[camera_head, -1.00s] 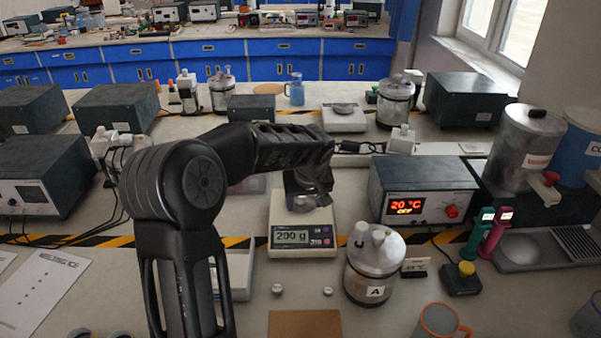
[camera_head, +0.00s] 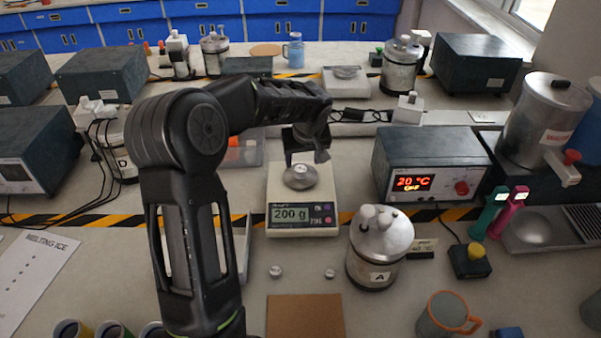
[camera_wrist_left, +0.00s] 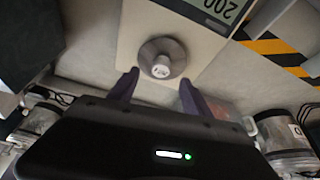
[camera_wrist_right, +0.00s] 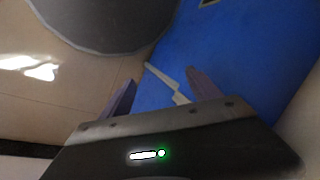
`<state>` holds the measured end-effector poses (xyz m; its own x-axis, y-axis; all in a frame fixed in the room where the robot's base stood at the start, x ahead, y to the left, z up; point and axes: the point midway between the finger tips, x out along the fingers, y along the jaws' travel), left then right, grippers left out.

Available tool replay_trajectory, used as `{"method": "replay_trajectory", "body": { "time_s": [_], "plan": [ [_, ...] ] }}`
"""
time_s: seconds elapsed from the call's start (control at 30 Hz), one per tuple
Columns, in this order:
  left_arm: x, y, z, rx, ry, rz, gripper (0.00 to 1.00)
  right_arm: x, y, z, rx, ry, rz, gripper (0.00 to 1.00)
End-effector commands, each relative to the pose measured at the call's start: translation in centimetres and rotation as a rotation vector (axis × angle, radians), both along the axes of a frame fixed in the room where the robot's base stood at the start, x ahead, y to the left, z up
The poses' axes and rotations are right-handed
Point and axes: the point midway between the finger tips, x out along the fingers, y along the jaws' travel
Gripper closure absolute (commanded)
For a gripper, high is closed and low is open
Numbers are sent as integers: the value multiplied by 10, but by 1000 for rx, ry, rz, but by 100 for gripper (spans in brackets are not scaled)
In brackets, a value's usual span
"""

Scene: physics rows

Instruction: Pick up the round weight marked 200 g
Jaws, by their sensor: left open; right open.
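A round metal weight (camera_head: 300,172) with a knob on top sits on the pan of a white scale (camera_head: 301,203). The scale's display (camera_head: 290,215) reads 200 g. The weight also shows in the left wrist view (camera_wrist_left: 162,60), its knob just ahead of my open left gripper (camera_wrist_left: 156,85). In the head view my left gripper (camera_head: 308,155) is behind and above the weight. Nothing is between its fingers that I can see as held. My right gripper (camera_wrist_right: 166,84) is open and empty over floor and a blue surface, away from the scale.
A canister marked A (camera_head: 378,250) stands right of the scale, with a 20 °C control box (camera_head: 428,168) behind it. Two small metal weights (camera_head: 276,271) and (camera_head: 330,273) lie in front, near a brown board (camera_head: 305,315). An orange-rimmed cup (camera_head: 446,316) stands front right.

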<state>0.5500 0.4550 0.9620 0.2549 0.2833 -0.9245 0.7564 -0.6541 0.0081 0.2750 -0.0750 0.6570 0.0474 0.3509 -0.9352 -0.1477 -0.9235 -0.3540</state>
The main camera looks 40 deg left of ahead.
Motion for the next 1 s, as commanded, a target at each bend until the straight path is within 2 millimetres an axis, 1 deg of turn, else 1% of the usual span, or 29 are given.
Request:
{"method": "replay_trajectory", "body": {
  "time_s": [0.33, 0.43, 0.57, 0.6, 0.7, 1.0],
  "plan": [
    [1, 1, -3, 1, -1, 0, 43, 0, 0, 0, 1, -1, 1, 28],
    [3, 5, -11, 1, 0, -1, 43, 0, 0, 0, 0, -1, 0, 28],
    [7, 12, -30, -1, 2, -1, 43, 0, 0, 1, 0, 0, 0, 28],
    [9, 14, -37, -1, 2, -1, 43, 0, 0, -2, 0, -1, 0, 28],
    [12, 17, -46, 0, 0, -1, 43, 1, 0, -3, 1, -1, 1, 28],
    [14, 18, -48, 1, -2, -1, 43, 1, 0, -3, 2, -2, 1, 28]
  ]
}}
